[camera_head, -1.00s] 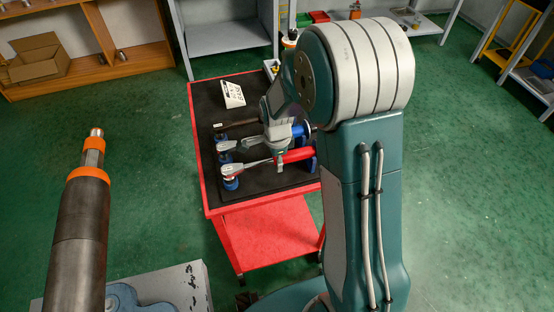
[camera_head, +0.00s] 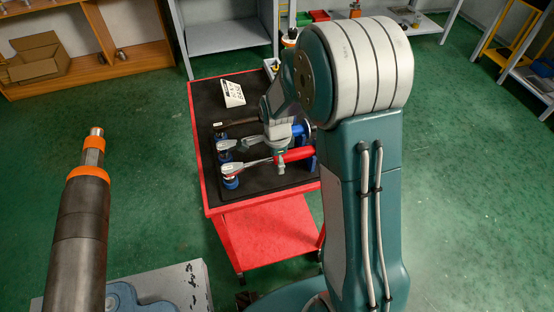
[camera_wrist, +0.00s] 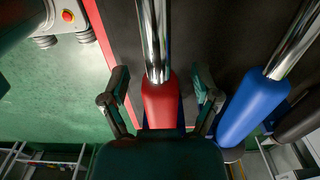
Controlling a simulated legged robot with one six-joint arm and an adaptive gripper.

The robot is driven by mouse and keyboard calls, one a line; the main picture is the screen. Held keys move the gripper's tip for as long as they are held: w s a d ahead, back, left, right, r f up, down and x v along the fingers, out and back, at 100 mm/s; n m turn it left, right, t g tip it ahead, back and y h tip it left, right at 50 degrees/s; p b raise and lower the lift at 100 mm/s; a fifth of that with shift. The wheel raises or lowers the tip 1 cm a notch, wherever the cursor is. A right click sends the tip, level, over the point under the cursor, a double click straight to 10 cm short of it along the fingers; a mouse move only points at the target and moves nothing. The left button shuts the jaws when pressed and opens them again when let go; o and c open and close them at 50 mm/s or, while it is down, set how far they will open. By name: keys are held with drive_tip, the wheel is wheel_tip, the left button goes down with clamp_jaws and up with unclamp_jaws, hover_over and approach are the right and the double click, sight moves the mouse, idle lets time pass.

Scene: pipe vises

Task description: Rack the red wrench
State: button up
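The red wrench (camera_head: 300,155) lies across the near part of the cart top. Its silver end (camera_head: 248,167) points left over a blue support, and its red handle points right toward another blue support. In the wrist view, the red handle (camera_wrist: 162,100) lies between the fingers of my gripper (camera_wrist: 161,90). The fingers are spread, with a gap on each side of the handle. In the head view, my gripper (camera_head: 280,157) is over the wrench, and my arm hides part of its surroundings. The rear part of the handle is hidden by my gripper in the wrist view.
A blue-handled wrench (camera_wrist: 255,105) lies close to the right finger in the wrist view. A dark-handled tool (camera_head: 240,122) lies farther back. A white sign (camera_head: 233,94) stands on the red cart (camera_head: 204,190). A large pipe (camera_head: 80,245) stands at the left.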

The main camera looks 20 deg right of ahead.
wheel_tip(320, 180, up, 11)
drive_tip(key=shift+a+f, duration=0.1)
drive_tip(key=shift+r, duration=0.5)
idle(0.3)
drive_tip(key=shift+r, duration=0.2)
drive_tip(key=s+r+n+t, duration=0.2)
drive_tip(key=s+r+n, duration=0.3)
drive_tip(key=s+n, duration=0.4)
drive_tip(key=s+r+n+t, duration=0.3)
drive_tip(key=s+r+n, duration=0.3)
drive_tip(key=s+n, duration=0.3)
drive_tip(key=shift+s+r+t, duration=0.3)
drive_tip(key=shift+s, duration=1.15)
